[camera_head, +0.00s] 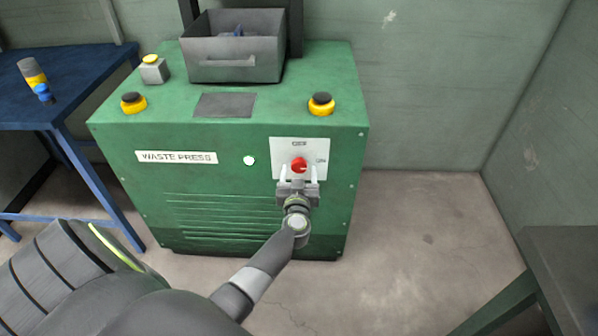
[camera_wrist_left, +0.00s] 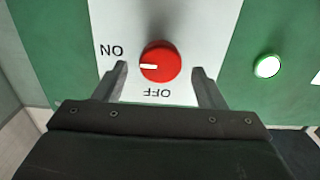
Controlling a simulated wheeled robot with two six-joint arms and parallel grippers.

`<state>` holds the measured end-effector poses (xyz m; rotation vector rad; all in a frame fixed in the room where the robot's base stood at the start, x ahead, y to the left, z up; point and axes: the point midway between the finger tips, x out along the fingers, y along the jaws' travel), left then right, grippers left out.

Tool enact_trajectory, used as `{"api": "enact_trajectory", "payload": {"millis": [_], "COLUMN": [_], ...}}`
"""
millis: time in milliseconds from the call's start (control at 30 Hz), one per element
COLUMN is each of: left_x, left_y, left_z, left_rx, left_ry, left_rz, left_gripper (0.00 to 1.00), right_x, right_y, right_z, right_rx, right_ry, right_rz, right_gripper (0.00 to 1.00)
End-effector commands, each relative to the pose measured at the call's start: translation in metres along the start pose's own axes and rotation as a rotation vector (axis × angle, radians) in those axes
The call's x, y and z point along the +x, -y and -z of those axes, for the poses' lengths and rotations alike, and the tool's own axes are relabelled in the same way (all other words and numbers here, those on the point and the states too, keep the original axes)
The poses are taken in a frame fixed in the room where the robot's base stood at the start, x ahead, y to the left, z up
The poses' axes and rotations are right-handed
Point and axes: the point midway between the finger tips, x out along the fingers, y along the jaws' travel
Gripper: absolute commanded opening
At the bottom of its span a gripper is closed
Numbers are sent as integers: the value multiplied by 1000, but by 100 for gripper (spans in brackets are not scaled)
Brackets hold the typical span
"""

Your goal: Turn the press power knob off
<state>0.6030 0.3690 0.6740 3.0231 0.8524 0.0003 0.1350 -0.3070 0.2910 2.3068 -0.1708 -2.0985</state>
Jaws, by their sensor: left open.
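The press power knob (camera_head: 299,165) is a round red knob on a white plate (camera_head: 285,144) at the right of the green waste press front. OFF is printed above the knob and ON to its right. In the left wrist view the knob (camera_wrist_left: 160,62) appears upside down, and its white pointer mark faces the ON side. My left gripper (camera_head: 298,174) is open in front of the plate, with one finger on each side of the knob. The fingers show apart from the knob in the wrist view (camera_wrist_left: 160,70). My right gripper is not in view.
The waste press (camera_head: 210,216) carries a grey drawer-like bin (camera_head: 234,68), two yellow-black buttons and a small boxed yellow button (camera_head: 153,69). A white lamp (camera_head: 249,160) is left of the plate. A blue table (camera_head: 60,88) stands left, a grey table (camera_head: 570,265) right.

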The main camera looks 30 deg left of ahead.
Motion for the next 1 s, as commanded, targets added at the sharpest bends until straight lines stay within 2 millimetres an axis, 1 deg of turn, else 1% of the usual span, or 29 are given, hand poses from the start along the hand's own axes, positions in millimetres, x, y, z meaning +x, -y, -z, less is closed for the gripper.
{"api": "enact_trajectory", "payload": {"millis": [100, 200, 567, 900, 1000], "left_x": [12, 17, 19, 19, 19], "left_y": [0, 0, 0, 0, 0], "left_z": [-1, -1, 0, 0, 0], "left_rx": [2, 1, 1, 1, -1], "left_ry": [-1, 1, 1, 1, 1], "left_rz": [0, 0, 0, 0, 0], "left_gripper": [64, 64, 64, 21, 21], "right_x": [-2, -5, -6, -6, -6], "right_y": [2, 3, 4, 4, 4], "right_z": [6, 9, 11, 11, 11], "right_rx": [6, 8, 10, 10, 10], "right_ry": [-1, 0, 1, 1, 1], "right_rz": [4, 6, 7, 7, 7], "right_gripper": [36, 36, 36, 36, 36]}}
